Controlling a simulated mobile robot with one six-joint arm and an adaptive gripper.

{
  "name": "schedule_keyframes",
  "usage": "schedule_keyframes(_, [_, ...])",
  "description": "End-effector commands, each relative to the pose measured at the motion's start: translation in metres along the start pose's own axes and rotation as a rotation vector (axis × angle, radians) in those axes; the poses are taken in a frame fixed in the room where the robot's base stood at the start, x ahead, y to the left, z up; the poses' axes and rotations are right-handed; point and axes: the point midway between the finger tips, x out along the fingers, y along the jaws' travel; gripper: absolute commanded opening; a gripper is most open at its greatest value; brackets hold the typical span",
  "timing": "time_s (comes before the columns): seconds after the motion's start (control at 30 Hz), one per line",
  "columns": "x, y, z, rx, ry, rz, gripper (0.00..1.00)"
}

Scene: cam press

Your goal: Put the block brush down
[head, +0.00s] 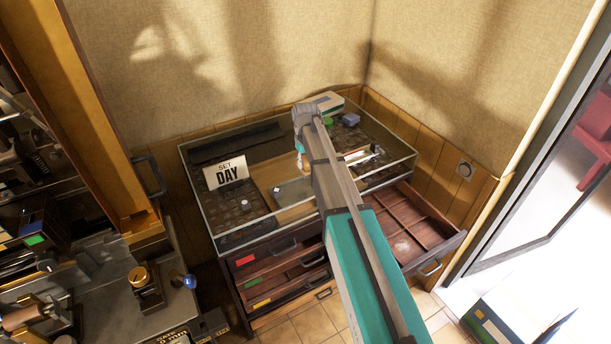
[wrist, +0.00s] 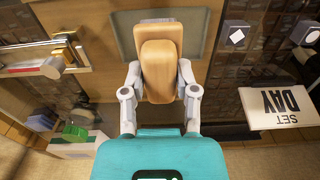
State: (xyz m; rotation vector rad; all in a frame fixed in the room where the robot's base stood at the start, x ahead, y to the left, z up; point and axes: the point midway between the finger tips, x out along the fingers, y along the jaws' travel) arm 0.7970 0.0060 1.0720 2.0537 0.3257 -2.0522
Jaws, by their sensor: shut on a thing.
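The block brush (wrist: 158,65) has a tan wooden body and fills the middle of the wrist view. My gripper (wrist: 160,85) is shut on it, with one grey finger on each side. In the wrist view the brush is in front of a grey-green flat tray (wrist: 122,48); I cannot tell whether it touches it. In the head view my arm covers most of the gripper, and only a small bit of the brush (head: 305,163) shows above the cabinet top. The same tray (head: 292,192) lies there on a wooden board.
A "SET DAY" sign (head: 225,172) stands at the left of the glass-sided cabinet top (head: 262,223). White-marked dark blocks (wrist: 237,34) lie near the tray. Rods (wrist: 40,44) and a green item (wrist: 75,134) are on the other side. An open, divided drawer (head: 408,222) juts out at the right.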

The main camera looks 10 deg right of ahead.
Motion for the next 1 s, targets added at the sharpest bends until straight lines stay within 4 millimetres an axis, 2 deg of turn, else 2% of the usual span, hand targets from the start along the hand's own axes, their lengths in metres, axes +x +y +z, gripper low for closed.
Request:
schedule_keyframes(0.03, [0.010, 0.002, -0.006, 0.000, 0.000, 0.000, 0.01])
schedule_keyframes(0.23, [0.025, 0.007, -0.018, 0.000, 0.000, 0.000, 0.01])
schedule_keyframes(0.77, [0.028, 0.008, -0.022, -0.001, 0.000, 0.000, 0.01])
schedule_keyframes(1.0, [0.041, 0.011, -0.030, -0.002, 0.000, 0.000, 0.01])
